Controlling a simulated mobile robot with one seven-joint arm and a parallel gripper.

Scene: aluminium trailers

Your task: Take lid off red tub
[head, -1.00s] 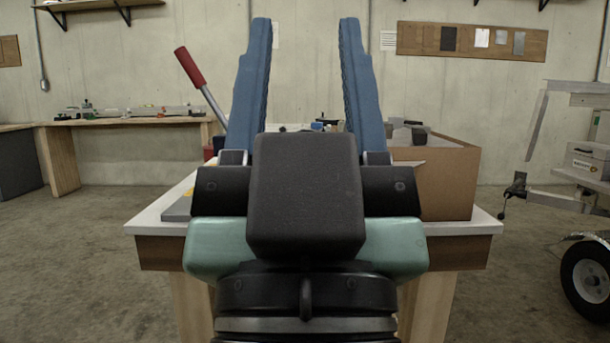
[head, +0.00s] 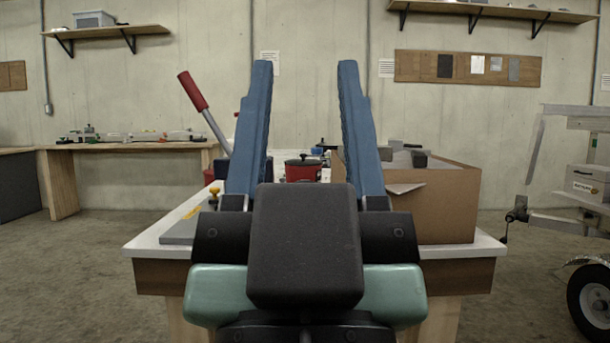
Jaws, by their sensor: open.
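The red tub (head: 302,174) stands on the white-topped table, seen between my two blue fingers. Its dark lid (head: 303,161) with a small knob sits on top of it. My gripper (head: 305,75) is open and empty, its fingers pointing up in the picture on either side of the tub. The tub looks farther off than the fingers, and nothing is between them. The tub's lower part is hidden behind my gripper's dark body.
A cardboard box (head: 440,205) with grey items stands on the right of the table (head: 160,240). A red-handled lever (head: 193,92) rises at the left, near a grey plate with a yellow item. A trailer (head: 575,215) stands at the far right.

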